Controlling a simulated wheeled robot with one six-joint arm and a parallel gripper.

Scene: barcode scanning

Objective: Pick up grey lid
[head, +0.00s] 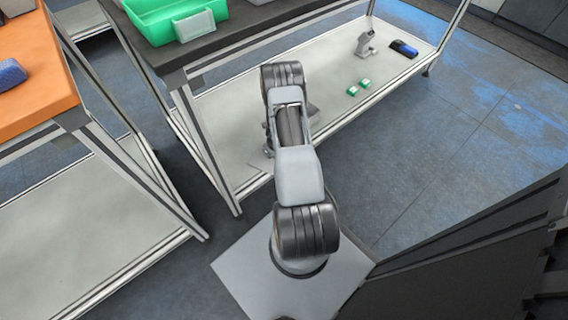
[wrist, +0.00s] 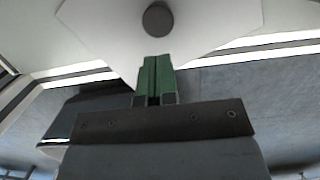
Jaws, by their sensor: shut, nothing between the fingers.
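A pale grey flat lid (wrist: 95,25) with angled edges fills the top middle of the wrist view. A dark round knob (wrist: 157,18) stands out on it, and its far part is cut off by the frame. My gripper (wrist: 154,60) has green fingers that are together with nothing between them. The fingertips overlap the lid's near edge in the picture, just short of the knob. I cannot tell whether they touch it. In the head view my arm covers the gripper and most of the lid's area.
A lower shelf (head: 335,100) holds two small green-and-white items, a grey scanner-like device (head: 366,44) and a dark blue object (head: 404,48). A green bin (head: 165,22) stands on the dark upper table. An orange-topped table (head: 35,70) is at the left. Metal posts flank my arm.

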